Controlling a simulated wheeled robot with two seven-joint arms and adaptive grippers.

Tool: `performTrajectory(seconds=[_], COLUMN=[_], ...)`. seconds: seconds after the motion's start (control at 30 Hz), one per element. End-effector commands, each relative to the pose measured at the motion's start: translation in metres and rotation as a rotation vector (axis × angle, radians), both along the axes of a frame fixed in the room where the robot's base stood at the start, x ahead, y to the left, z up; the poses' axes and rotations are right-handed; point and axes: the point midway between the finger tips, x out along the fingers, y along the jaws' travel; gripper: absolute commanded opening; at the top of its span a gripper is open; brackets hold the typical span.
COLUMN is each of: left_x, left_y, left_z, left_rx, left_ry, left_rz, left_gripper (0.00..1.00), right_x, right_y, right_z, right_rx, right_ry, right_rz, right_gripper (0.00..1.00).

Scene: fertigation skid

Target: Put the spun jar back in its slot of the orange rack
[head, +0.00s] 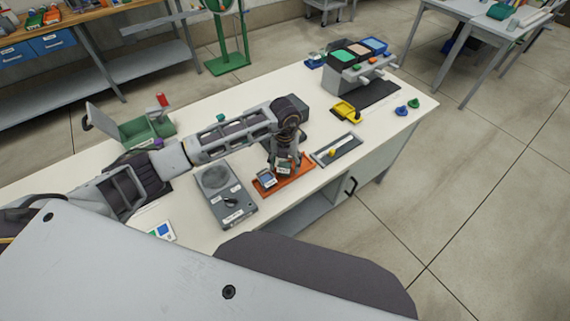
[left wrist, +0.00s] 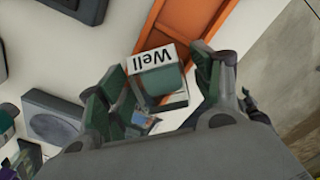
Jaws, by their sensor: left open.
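The orange rack (head: 297,186) lies near the front edge of the white bench. A jar with a white label reading "Well" (left wrist: 160,58) is at the rack, between the fingers of my left gripper in the left wrist view. My left gripper (head: 284,166) is over the rack, pointing down; its fingers stand open on both sides of this jar in the left wrist view (left wrist: 158,72). The fingers hide part of the jar, and I cannot tell if it is fully seated. Another jar with a blue top (head: 266,179) is at the rack's left end. My right gripper is not in view.
A grey device with a round plate (head: 215,178) stands left of the rack. A green device (head: 145,128), a yellow item (head: 346,110) and a grey dispenser (head: 362,70) stand farther back.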

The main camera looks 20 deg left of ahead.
Motion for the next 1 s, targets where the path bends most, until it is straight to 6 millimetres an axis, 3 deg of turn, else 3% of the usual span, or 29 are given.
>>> performTrajectory(seconds=[0.3, 0.6, 0.73, 1.0], left_x=[0.001, 0.001, 0.001, 0.001], left_y=[0.0, 0.0, 0.0, 0.0], left_z=[0.047, 0.09, 0.102, 0.112], left_rx=[0.0, 0.0, -0.001, -0.001], left_ry=[-0.005, -0.005, -0.003, -0.002], left_rz=[0.0, 0.0, 0.0, 0.0], left_gripper=[0.66, 0.66, 0.66, 0.66], right_x=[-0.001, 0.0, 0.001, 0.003], right_y=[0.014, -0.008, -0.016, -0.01], right_z=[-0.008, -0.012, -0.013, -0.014], right_rx=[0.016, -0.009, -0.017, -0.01], right_ry=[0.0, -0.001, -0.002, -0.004], right_rz=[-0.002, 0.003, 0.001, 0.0], right_gripper=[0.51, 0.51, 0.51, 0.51])
